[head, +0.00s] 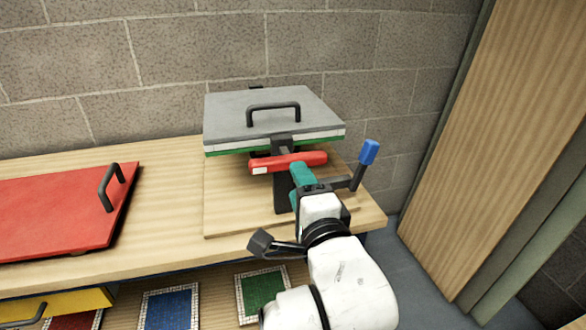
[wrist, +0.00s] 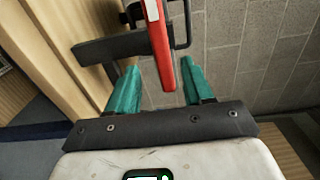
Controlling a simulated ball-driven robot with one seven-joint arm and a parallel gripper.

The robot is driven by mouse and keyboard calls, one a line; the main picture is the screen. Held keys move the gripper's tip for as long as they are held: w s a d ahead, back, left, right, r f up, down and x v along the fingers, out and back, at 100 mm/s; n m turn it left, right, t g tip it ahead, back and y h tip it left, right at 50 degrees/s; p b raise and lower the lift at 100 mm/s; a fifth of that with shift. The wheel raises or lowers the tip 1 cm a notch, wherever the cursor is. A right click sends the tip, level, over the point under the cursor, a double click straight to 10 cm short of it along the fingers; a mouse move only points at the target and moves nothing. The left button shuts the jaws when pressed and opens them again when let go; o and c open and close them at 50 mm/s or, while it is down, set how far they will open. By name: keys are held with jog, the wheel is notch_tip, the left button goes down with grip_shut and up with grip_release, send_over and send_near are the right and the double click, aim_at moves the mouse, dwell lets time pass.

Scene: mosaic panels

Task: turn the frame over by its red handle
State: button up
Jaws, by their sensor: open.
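The frame (head: 262,112) is a grey slab with a white and green lower edge, lying roughly level above a wooden base on the bench. A black grip (head: 272,106) arches from its top. The red handle (head: 289,162) sticks out at its front edge. My gripper (head: 302,172) is at the red handle, reaching from the front. In the wrist view the teal fingers of my gripper (wrist: 160,68) are open, one on each side of the red handle (wrist: 158,42). A gap shows by the fingers. The frame's underside is hidden.
A blue-knobbed lever (head: 368,152) stands just right of my gripper. A red panel (head: 62,210) with a black grip lies on the bench at left. Green (head: 262,293) and blue (head: 170,309) mosaic panels are below the bench. A block wall (head: 180,50) is behind.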

jog(key=shift+v, duration=1.4)
jog(key=s+d+f+n+g+h, duration=0.3)
jog(key=s+d+f+n+g, duration=0.15)
jog(key=d+f, duration=0.65)
jog(key=s+d+f+n+g+h, duration=0.3)
jog(key=s+d+f, duration=0.2)
jog(key=d+f, duration=0.55)
jog(key=s+d+f+n+g, duration=0.35)
jog(key=s+f, duration=0.35)
jog(key=s, duration=0.4)
jog(key=s+d+f+n+g, duration=0.3)
jog(key=s+f+g, duration=0.3)
jog(key=s, duration=0.4)
notch_tip(320, 180, up, 21)
jog(key=s+p, duration=0.2)
jog(key=p, duration=2)
jog(key=shift+a+t, duration=0.2)
jog(key=shift+t, duration=0.2)
